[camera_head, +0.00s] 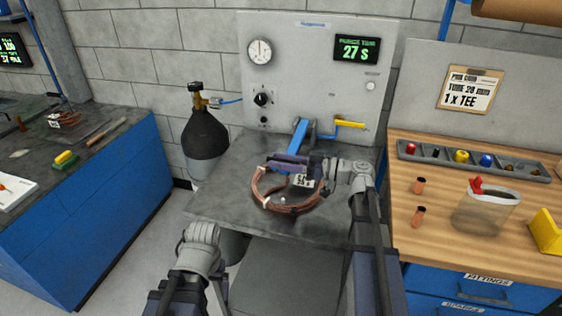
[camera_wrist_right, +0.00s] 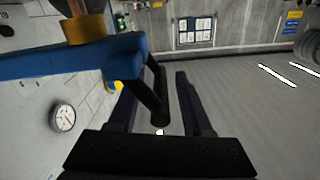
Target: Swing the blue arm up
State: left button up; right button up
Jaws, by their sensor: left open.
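The blue arm (camera_head: 299,134) stands out from the grey panel above the bench, angled toward me. Its blue bar (camera_wrist_right: 70,62) crosses the upper left of the right wrist view, with a black handle (camera_wrist_right: 150,95) at its end. My right gripper (camera_head: 285,164) reaches in from the right, just in front of the arm. In its wrist view the fingers (camera_wrist_right: 160,100) are apart, with the handle between them and a gap beside the right finger. My left gripper (camera_head: 221,285) is open and low in front of the bench, largely hidden by its wrist.
A copper tube coil (camera_head: 286,194) with a white tag lies on the bench under my right gripper. A yellow lever (camera_head: 350,124) sits right of the blue arm. A black-topped gas cylinder (camera_head: 204,140) stands left; a wooden bench (camera_head: 455,225) with fittings stands right.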

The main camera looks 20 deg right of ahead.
grip_shut()
dwell(1.3)
